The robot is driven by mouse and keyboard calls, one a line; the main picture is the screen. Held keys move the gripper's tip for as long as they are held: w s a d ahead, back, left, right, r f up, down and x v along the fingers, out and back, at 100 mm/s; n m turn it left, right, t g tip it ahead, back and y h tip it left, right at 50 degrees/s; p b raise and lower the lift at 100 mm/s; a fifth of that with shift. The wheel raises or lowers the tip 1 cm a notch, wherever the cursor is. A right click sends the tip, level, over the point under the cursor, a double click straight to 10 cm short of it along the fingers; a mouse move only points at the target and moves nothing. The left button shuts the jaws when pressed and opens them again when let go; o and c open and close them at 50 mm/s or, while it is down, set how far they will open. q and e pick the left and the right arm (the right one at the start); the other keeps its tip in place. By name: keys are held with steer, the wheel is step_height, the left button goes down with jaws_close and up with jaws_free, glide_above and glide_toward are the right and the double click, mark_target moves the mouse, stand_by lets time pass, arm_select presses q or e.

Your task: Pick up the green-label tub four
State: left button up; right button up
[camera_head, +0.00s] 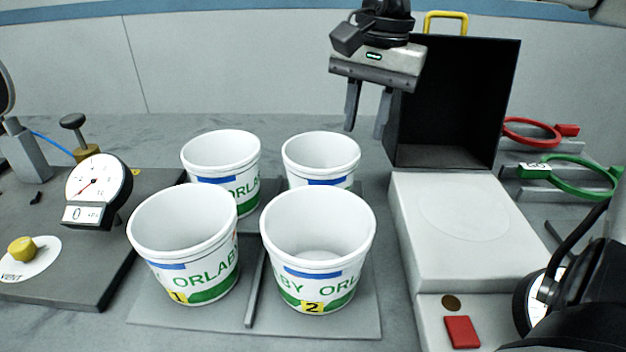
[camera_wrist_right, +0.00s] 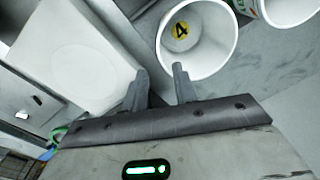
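Several white tubs stand on a grey divided tray (camera_head: 365,318). The back-right tub (camera_head: 320,150) shows an open rim and a blue strip; its lower front is hidden by the tub marked 2 (camera_head: 318,235). In the right wrist view, a white tub (camera_wrist_right: 205,50) shows a yellow round mark with a 4 in its interior. My right gripper (camera_head: 366,130) hangs with fingers down, apart and empty, beside and right of the back-right tub. In the wrist view the open fingers (camera_wrist_right: 162,80) are near the tub's rim. My left gripper is not in view.
The tub marked 1 (camera_head: 182,250) and a back-left tub (camera_head: 221,160) share the tray. A black open-fronted box (camera_head: 450,100) and a white block (camera_head: 465,240) stand right. A pressure gauge (camera_head: 98,185) stands left. Red (camera_head: 532,132) and green rings (camera_head: 580,178) lie far right.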

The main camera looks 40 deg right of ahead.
mark_target(352, 190)
steer(key=f, duration=1.1)
steer(key=shift+w+a+f, duration=0.35)
steer(key=shift+w, duration=0.05)
jaws_close()
